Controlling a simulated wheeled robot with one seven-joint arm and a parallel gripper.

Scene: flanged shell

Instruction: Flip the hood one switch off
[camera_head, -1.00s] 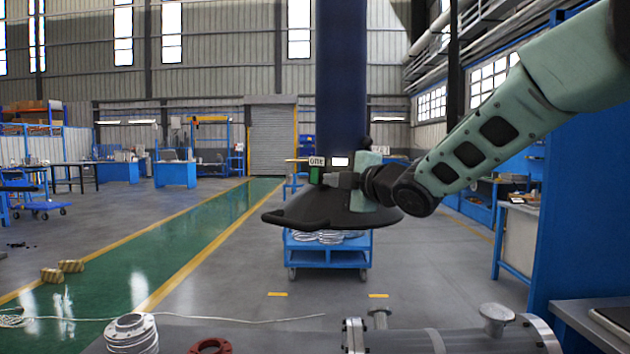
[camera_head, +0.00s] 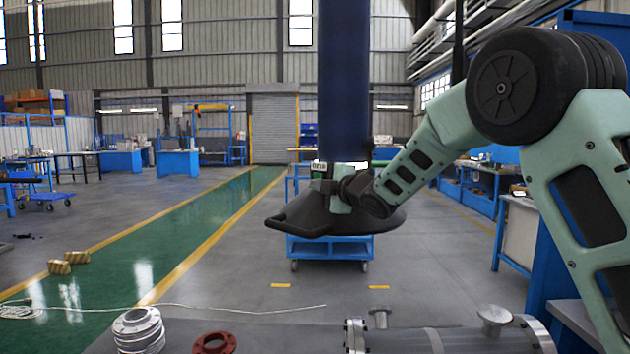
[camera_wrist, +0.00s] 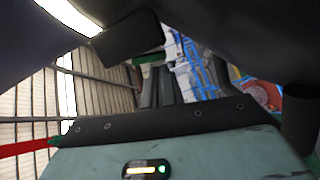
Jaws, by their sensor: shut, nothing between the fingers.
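The hood (camera_head: 300,222) is a wide black cone with a front handle, hanging on a thick dark blue duct (camera_head: 343,80). A small white label (camera_head: 318,166), apparently reading ONE, shows on its near side above the cone. My gripper (camera_head: 326,186) is shut and empty, close in front of the hood just below the label. My gripper and wrist hide the switch's position in the head view. In the wrist view my gripper's fingers (camera_wrist: 163,78) point toward a dark block with a green edge (camera_wrist: 150,58); I cannot tell whether they touch it.
A blue cart (camera_head: 330,250) stands behind the hood. Below are a flanged metal shell (camera_head: 430,340), a red ring (camera_head: 214,343) and a stack of pale flanges (camera_head: 138,330). A blue panel (camera_head: 540,270) stands at the right.

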